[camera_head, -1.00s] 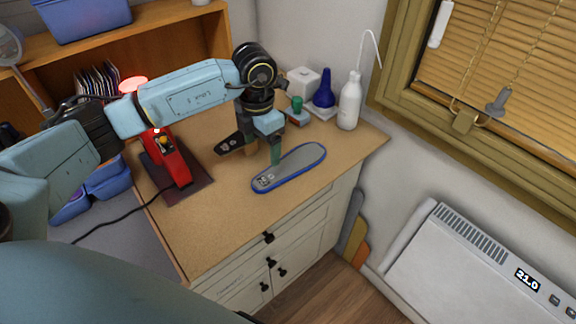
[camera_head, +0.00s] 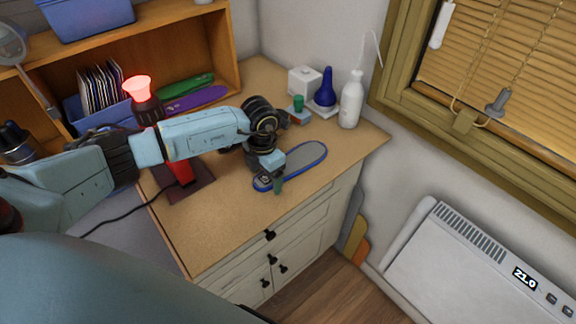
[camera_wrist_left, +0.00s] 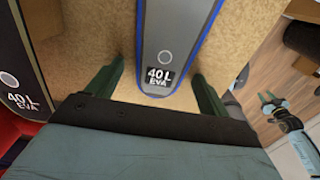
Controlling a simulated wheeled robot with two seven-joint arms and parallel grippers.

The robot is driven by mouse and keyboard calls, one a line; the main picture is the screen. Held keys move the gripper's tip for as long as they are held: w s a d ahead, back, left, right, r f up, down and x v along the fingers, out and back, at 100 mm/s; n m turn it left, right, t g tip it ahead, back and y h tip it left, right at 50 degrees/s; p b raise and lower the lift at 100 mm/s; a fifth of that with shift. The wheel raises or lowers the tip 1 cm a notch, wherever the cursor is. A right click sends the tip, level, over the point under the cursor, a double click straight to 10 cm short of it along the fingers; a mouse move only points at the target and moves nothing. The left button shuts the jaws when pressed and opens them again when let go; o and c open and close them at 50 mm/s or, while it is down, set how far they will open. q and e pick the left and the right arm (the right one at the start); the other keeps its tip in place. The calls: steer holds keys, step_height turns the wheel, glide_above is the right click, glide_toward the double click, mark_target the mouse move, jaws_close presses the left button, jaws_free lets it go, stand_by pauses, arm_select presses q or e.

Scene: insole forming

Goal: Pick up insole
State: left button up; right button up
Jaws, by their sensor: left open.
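A grey insole with a blue rim (camera_head: 306,157) lies on the wooden desk top (camera_head: 225,225). Its heel end is partly hidden by my left gripper (camera_head: 268,182), which is just above it. In the left wrist view the insole (camera_wrist_left: 175,35) carries a "40 L EVA" label and runs between the two green fingers of my left gripper (camera_wrist_left: 158,75). The gripper is open, one finger on each side of the insole, with gaps showing. My right gripper (camera_wrist_left: 274,104) shows small at the right of the left wrist view; its jaw state is unclear.
A dark grey piece with the same label (camera_wrist_left: 14,60) is at the left of the left wrist view. A white bottle (camera_head: 350,105) and blue bulb (camera_head: 325,90) stand behind. The desk front is clear.

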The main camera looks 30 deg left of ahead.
arm_select(q)
steer(key=c, duration=1.1)
steer(key=shift+r, duration=0.15)
step_height(320, 180, up, 10)
steer(key=shift+f, duration=0.1)
